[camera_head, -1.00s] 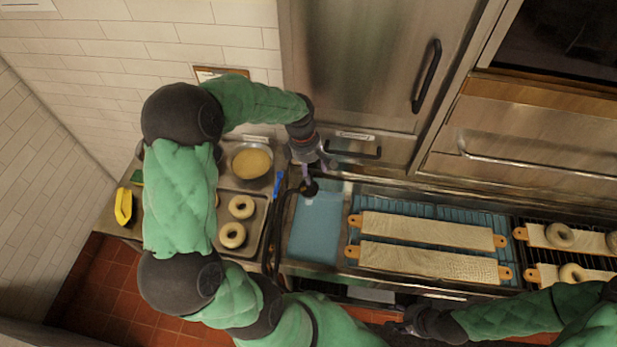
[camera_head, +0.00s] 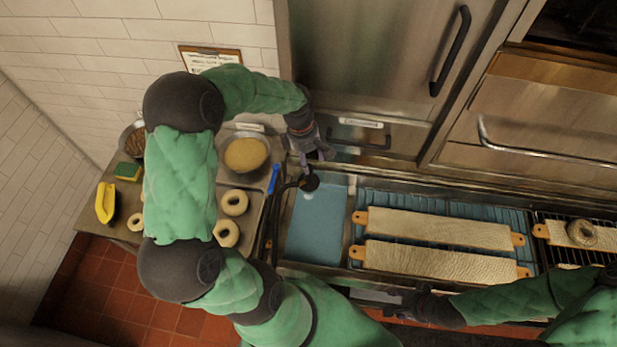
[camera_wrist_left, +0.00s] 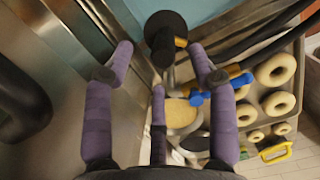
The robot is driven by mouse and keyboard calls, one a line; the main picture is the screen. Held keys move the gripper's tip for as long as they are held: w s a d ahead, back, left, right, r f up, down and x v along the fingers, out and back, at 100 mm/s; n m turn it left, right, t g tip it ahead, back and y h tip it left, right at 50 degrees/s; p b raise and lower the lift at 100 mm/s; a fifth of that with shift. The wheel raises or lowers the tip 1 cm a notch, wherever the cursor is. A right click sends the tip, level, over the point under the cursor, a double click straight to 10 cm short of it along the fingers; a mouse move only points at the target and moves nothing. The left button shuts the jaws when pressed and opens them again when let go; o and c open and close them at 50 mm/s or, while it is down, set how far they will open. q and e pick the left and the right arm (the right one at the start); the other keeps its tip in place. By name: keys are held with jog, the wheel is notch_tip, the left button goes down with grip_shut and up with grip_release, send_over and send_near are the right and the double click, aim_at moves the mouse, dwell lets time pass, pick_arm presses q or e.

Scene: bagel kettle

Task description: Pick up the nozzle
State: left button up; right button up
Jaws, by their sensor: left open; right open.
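The nozzle (camera_head: 310,182) is a black round head on a black hose, at the back left of the blue water basin (camera_head: 318,235). My left gripper (camera_head: 309,162) is open, its purple fingers just behind and above the nozzle. In the left wrist view the nozzle (camera_wrist_left: 166,30) shows beyond and between the spread fingers of the left gripper (camera_wrist_left: 160,62), with no clear contact. My right gripper (camera_head: 392,304) is low at the front edge of the counter, far from the nozzle. Its fingers are dark and small here.
A bowl (camera_head: 246,155) of yellowish grains and a tray with bagels stand left of the basin, with a blue-handled tool (camera_head: 274,178) between. Cloth-covered boards (camera_head: 435,229) lie right of the basin. Steel cabinet doors (camera_head: 375,60) rise close behind.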

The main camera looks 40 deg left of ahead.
aim_at(311, 167)
pick_arm(q)
notch_tip(311, 167, down, 4)
jog(key=shift+w+d+r, duration=0.15)
jog(key=shift+r, duration=0.05)
jog(key=shift+f, duration=2.6)
grip_shut()
